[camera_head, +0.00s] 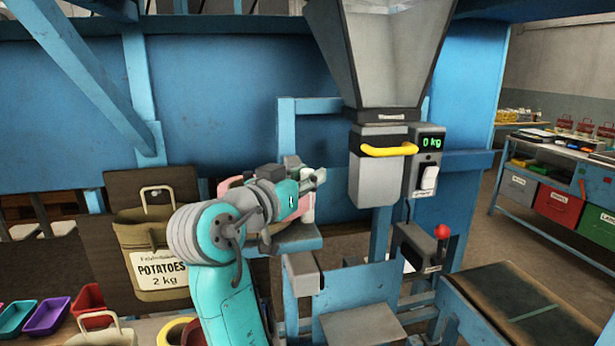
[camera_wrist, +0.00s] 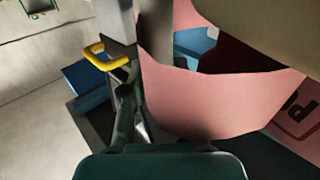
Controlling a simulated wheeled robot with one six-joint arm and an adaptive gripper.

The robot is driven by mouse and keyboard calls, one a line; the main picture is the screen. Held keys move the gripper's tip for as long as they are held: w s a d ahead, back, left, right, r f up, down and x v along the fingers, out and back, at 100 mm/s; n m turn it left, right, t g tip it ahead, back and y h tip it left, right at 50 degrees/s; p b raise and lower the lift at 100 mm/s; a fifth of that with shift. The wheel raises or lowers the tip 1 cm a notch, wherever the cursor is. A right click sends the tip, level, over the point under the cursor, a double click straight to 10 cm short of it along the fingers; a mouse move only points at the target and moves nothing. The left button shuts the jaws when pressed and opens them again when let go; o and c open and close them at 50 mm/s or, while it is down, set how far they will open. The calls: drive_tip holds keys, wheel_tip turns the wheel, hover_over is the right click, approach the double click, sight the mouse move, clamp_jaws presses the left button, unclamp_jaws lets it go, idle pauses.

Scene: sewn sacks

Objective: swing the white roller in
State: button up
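A small upright whitish cylinder (camera_head: 308,207), which looks like the white roller, stands at the end of a blue bracket, just below my gripper (camera_head: 318,178) in the head view. My gripper partly covers it, and I cannot tell whether they touch. A pink sack (camera_head: 232,183) shows behind my wrist. In the wrist view the pink sack (camera_wrist: 215,100) fills the middle and right, with part of a printed label. Dark finger parts (camera_wrist: 128,115) show beside it. The fingers are too small and overlapped to tell open from shut.
A grey hopper spout with a yellow handle (camera_head: 389,150) and a scale display (camera_head: 431,142) reading 0 kg stand right of my gripper. A red-knobbed lever (camera_head: 442,232) is lower right. A potato sack (camera_head: 158,255) hangs at left. A dark conveyor belt (camera_head: 520,305) lies at lower right.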

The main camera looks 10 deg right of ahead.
drive_tip(key=shift+o, duration=1.2)
drive_tip(key=v, duration=1.2)
drive_tip(key=shift+a, duration=0.15)
